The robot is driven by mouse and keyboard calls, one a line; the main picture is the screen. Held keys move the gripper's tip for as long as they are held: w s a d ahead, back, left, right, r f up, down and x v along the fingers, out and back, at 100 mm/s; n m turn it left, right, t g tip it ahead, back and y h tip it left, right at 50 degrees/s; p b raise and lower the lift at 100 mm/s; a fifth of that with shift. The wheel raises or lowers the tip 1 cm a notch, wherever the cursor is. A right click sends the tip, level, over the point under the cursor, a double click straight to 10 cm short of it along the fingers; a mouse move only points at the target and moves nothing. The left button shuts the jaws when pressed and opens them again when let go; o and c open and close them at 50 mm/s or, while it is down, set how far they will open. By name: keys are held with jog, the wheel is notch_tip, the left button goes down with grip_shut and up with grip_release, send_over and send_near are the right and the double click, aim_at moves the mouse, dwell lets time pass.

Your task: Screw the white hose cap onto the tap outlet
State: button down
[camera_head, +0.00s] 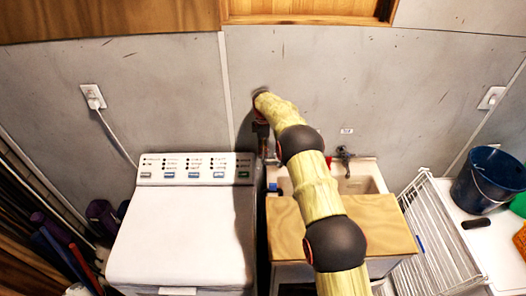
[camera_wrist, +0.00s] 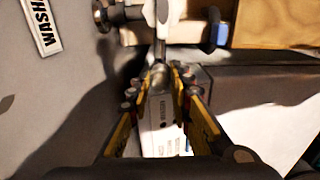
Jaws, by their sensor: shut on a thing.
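My gripper (camera_wrist: 162,82) is shut on a small rounded piece, most likely the white hose cap (camera_wrist: 160,75), which looks grey in the shade. In the wrist view a narrow pale stem, apparently the tap outlet (camera_wrist: 162,50), stands in line with it just above the fingertips. I cannot tell whether cap and outlet touch. Tap parts with a dark handle (camera_wrist: 103,15) show at the top left. In the head view my gripper (camera_head: 262,138) is small and dark near the wall, between washer and sink; the cap cannot be made out there.
The white washing machine (camera_head: 180,240) is left of my gripper. To the right are a sink (camera_head: 372,172) with its own tap (camera_head: 345,156), a wooden board (camera_head: 385,222), a wire rack (camera_head: 440,240) and a blue bucket (camera_head: 480,185). A WASH label (camera_wrist: 42,27) is on the wall.

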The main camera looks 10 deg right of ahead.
jog(key=shift+s, duration=0.1)
jog(key=m, duration=0.4)
jog(key=shift+f, duration=0.1)
jog(key=c, duration=2.1)
grip_release()
jog(key=shift+m, duration=0.5)
jog(key=o, duration=0.6)
jog(key=shift+c, duration=0.2)
notch_tip(320, 180, up, 12)
notch_tip(320, 180, up, 6)
jog(key=p, duration=0.5)
